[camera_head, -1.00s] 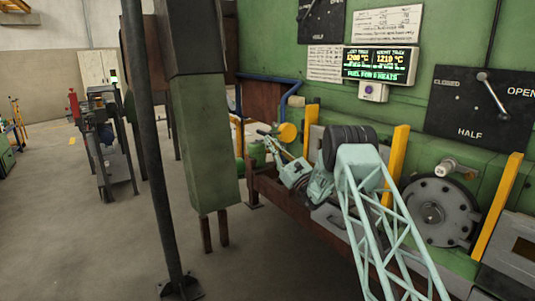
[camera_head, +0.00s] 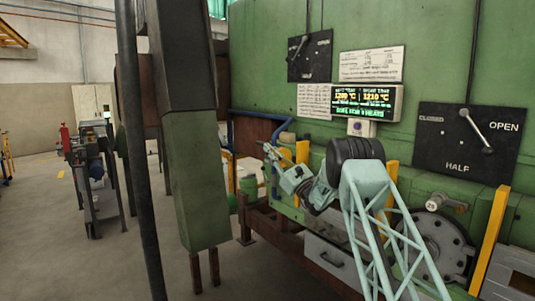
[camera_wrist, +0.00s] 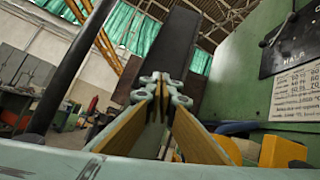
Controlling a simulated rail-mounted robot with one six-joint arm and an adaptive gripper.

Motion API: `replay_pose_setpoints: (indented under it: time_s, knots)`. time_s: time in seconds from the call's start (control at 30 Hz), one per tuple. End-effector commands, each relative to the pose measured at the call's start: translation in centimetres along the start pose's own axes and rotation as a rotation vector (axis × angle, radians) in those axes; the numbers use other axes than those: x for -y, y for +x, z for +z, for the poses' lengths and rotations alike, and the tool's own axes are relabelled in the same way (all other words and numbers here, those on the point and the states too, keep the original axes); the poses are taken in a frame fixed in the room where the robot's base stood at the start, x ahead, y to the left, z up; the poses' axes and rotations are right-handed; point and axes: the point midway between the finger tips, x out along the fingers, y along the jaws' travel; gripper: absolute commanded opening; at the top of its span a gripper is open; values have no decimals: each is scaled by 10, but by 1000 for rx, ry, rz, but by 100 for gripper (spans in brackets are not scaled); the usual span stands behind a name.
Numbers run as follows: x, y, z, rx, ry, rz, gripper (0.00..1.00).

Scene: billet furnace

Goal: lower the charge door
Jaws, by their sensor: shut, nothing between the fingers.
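No label marks the charge door, so I cannot tell which part it is. A black lever plate (camera_head: 469,140) on the green wall at the right reads closed, half and open.
A dark and green hanging column (camera_head: 200,180) and a thin dark post (camera_head: 136,150) stand left of my arm. A lit screen (camera_head: 362,101), yellow bars (camera_head: 491,240) and a round grey cover (camera_head: 432,245) are on the right. Open floor (camera_head: 70,250) lies at left.

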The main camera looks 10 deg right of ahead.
Motion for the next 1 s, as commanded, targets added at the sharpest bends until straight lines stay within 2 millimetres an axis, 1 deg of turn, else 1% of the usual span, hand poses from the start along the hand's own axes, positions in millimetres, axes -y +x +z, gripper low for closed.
replay_pose_setpoints:
  time_s: [0.37,0.57,0.77,1.0]
  knots:
    - [0,0,0,0,0,0,0]
    - [-4,-2,-2,0,0,0,0]
    - [-15,-7,-5,-1,1,-1,0]
    - [-36,-14,-10,0,-1,0,0]
